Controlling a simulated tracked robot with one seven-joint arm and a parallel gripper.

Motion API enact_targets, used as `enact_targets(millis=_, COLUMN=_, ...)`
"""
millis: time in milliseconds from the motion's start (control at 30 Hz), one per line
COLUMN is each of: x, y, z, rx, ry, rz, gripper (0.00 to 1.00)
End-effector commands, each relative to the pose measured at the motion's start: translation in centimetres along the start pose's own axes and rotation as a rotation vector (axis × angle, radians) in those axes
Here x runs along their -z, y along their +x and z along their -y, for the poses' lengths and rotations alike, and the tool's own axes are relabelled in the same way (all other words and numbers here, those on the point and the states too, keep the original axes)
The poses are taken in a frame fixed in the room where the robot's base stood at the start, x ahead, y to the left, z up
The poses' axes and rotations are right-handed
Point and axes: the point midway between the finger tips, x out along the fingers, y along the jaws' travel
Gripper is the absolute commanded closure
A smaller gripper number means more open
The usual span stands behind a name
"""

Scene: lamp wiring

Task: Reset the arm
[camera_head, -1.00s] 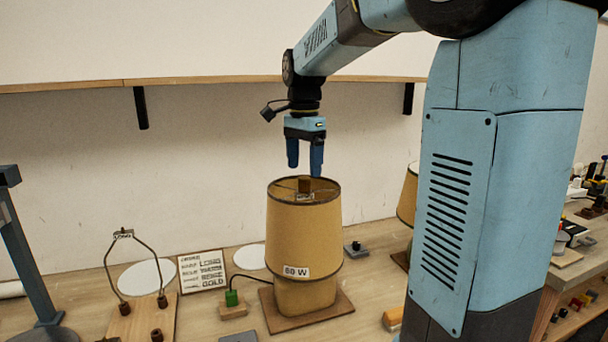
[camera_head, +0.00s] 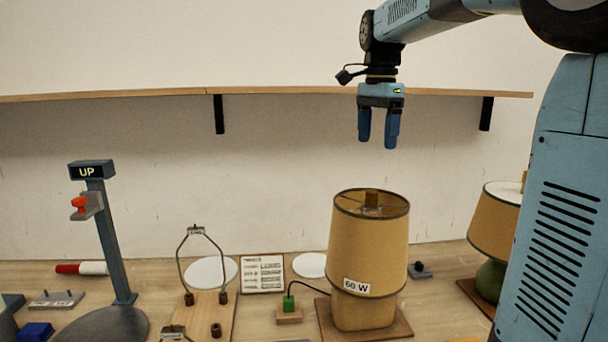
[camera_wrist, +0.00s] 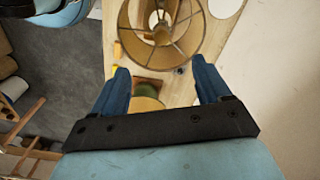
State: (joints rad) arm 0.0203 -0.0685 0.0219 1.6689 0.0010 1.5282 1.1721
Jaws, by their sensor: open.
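My gripper (camera_head: 379,128) is open and empty, its blue fingers pointing down. In the head view it hangs in the air above the tan lampshade (camera_head: 378,250), clear of its top rim. The shade has a "60 W" label and stands over a lamp on a brown square base (camera_head: 327,322). In the wrist view my gripper (camera_wrist: 158,85) has its fingers wide apart with nothing between them touching. The lampshade (camera_wrist: 128,42) shows there beyond the fingertips, with its spokes and inside visible.
A second lamp with a tan shade (camera_head: 497,222) and green body stands at right, partly behind my arm. A wire harp (camera_head: 182,265) on a wooden board, an "UP" post (camera_head: 109,225) and a marker (camera_head: 70,269) are at left. A shelf (camera_head: 280,91) runs along the wall.

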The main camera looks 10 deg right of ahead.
Motion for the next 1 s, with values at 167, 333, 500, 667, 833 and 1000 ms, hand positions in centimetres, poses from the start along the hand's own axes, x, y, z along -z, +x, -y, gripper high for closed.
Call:
enact_targets(millis=167, x=-1.5, y=0.8, z=-3.4, rx=0.06, ry=-0.159, rz=-0.033, gripper=0.23)
enact_targets(millis=333, x=-3.1, y=2.6, z=-7.3, rx=0.128, ry=-0.364, rz=-0.088, gripper=0.23)
enact_targets(millis=500, x=-4.7, y=5.0, z=-11.1, rx=0.184, ry=-0.568, rz=-0.155, gripper=0.23)
enact_targets(millis=667, x=-6.1, y=7.7, z=-14.5, rx=0.228, ry=-0.757, rz=-0.23, gripper=0.23)
enact_targets(millis=833, x=-7.4, y=10.8, z=-17.8, rx=0.261, ry=-0.946, rz=-0.318, gripper=0.23)
enact_targets(millis=1000, x=-8.3, y=13.3, z=-19.9, rx=0.277, ry=-1.084, rz=-0.389, gripper=0.23)
